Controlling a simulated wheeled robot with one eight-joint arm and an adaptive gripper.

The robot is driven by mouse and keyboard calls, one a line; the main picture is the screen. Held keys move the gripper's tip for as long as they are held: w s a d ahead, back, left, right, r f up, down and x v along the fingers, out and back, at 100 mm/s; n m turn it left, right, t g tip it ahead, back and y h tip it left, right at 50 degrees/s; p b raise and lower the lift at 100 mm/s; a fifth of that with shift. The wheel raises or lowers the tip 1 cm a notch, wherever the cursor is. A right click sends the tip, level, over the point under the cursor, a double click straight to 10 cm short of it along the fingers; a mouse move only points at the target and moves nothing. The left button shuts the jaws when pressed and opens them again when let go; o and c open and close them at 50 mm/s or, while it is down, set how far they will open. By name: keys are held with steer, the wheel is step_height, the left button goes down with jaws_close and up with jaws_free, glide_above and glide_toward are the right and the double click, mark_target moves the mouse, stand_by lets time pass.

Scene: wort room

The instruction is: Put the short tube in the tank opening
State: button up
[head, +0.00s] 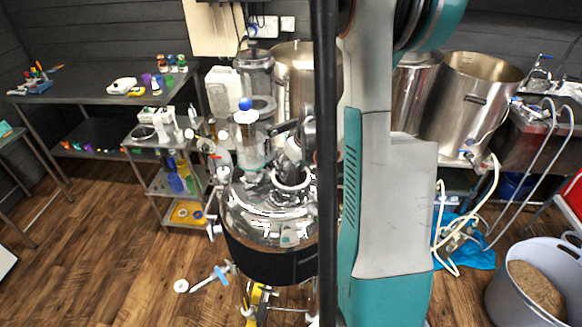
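The tank (262,212) stands in the middle, with a shiny domed steel lid and a dark band around its body. A round, ring-edged opening (292,180) shows on top of the lid, close to the black pole. A clear cylinder with a blue knob (250,142) stands upright at the back left of the lid. I cannot tell whether it is the short tube, and I make out no other sure short tube. My arm (390,190) rises right of the tank and leaves the top of the picture. I cannot make out my gripper.
A black upright pole (326,160) hides the tank's right side. A side valve (215,277) sticks out low on the left. A steel bench (100,97) and small cart (155,150) stand left. Large steel pots (470,105) and a grain bucket (500,295) stand right.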

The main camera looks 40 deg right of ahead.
steer(key=p+v, duration=0.2)
steer(key=v, duration=1)
steer(key=shift+r, duration=0.15)
